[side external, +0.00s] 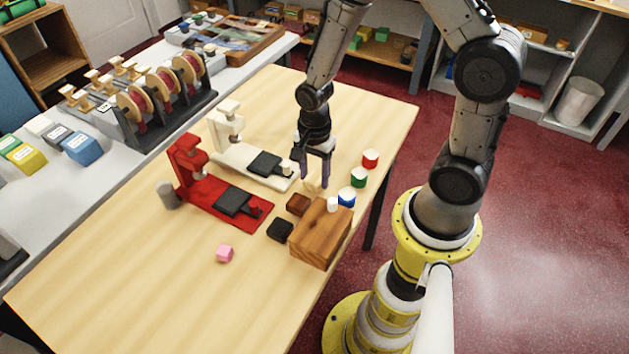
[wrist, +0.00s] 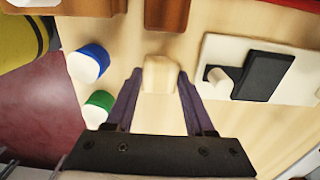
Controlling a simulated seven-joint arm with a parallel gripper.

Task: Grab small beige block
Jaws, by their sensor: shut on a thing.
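The small beige block (wrist: 161,72) is pale wood with rounded edges. In the wrist view it sits between the two purple fingertips of my gripper (wrist: 159,80), which is shut on it. In the side external view my gripper (side external: 314,182) points down at the light wood table, just right of the white press. There the block blends with the table colour and is hard to make out. I cannot tell whether it still touches the table.
The white press (side external: 262,182) stands left of my gripper, with the red press (side external: 215,205) nearer. Red (side external: 370,159), green (side external: 359,177) and blue (side external: 346,197) capped cylinders stand to the right. A wooden box (side external: 322,235), brown block (side external: 298,204), black block (side external: 280,230) and pink block (side external: 225,254) are nearer.

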